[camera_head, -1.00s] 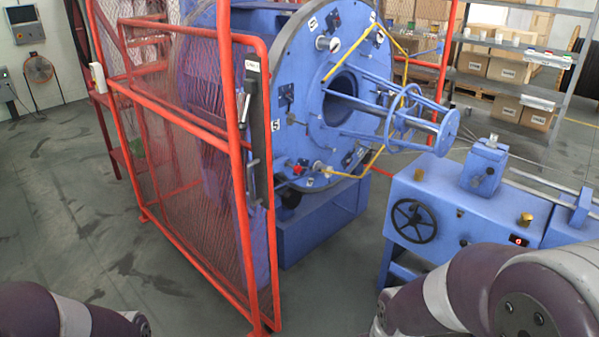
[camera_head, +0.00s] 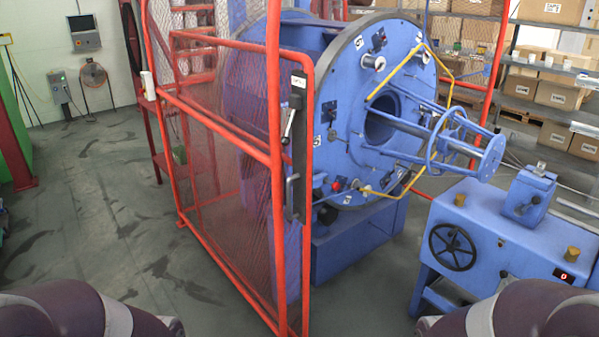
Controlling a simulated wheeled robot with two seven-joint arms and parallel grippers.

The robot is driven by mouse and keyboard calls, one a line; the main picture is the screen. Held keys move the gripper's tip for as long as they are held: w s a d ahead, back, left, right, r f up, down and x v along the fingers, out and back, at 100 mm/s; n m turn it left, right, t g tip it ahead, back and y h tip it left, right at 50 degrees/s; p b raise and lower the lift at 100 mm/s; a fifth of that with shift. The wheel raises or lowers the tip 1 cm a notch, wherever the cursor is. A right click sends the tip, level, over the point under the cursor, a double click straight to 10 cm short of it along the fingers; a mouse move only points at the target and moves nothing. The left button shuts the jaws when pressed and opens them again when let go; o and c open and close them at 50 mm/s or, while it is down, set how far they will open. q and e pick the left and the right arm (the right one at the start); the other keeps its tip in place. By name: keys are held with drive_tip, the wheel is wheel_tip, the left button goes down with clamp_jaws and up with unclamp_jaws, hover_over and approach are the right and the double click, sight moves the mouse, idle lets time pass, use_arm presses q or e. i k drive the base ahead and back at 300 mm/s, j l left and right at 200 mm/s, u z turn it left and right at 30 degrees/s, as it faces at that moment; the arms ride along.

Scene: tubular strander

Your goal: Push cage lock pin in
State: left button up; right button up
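The strander's large blue disc (camera_head: 350,130) stands upright right of centre, behind the open-sided red mesh guard. A silver round knob (camera_head: 375,62) sticks out near its upper rim. A small red knob (camera_head: 336,186) and a brass-coloured fitting (camera_head: 356,183) sit low on the disc front. I cannot tell which of these is the cage lock pin, or how far in it is. Neither gripper shows; only upper parts of my arms are visible at the bottom left and bottom right corners.
The red mesh guard (camera_head: 276,140) with a dark latch plate and lever (camera_head: 297,130) stands before the disc's left side. A blue cabinet with a black handwheel (camera_head: 453,247) blocks the right. Grey floor (camera_head: 110,240) is free at left.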

sight(336, 186)
drive_tip(key=i+l+u, duration=0.25)
drive_tip(key=u, duration=0.2)
drive_tip(key=i+l+u, duration=0.25)
drive_tip(key=l+u, duration=0.25)
drive_tip(key=i+l, duration=0.15)
drive_tip(key=l, duration=0.2)
drive_tip(key=i+l+u, duration=0.1)
drive_tip(key=l, duration=0.25)
drive_tip(key=i+l, duration=0.2)
drive_tip(key=l, duration=0.15)
drive_tip(key=i+l, duration=0.1)
drive_tip(key=l, duration=0.3)
drive_tip(key=i+l+u, duration=0.1)
drive_tip(key=l, duration=0.25)
drive_tip(key=i+l, duration=0.2)
drive_tip(key=l, duration=0.2)
drive_tip(key=i+l, duration=0.1)
drive_tip(key=l, duration=0.25)
drive_tip(key=u, duration=0.05)
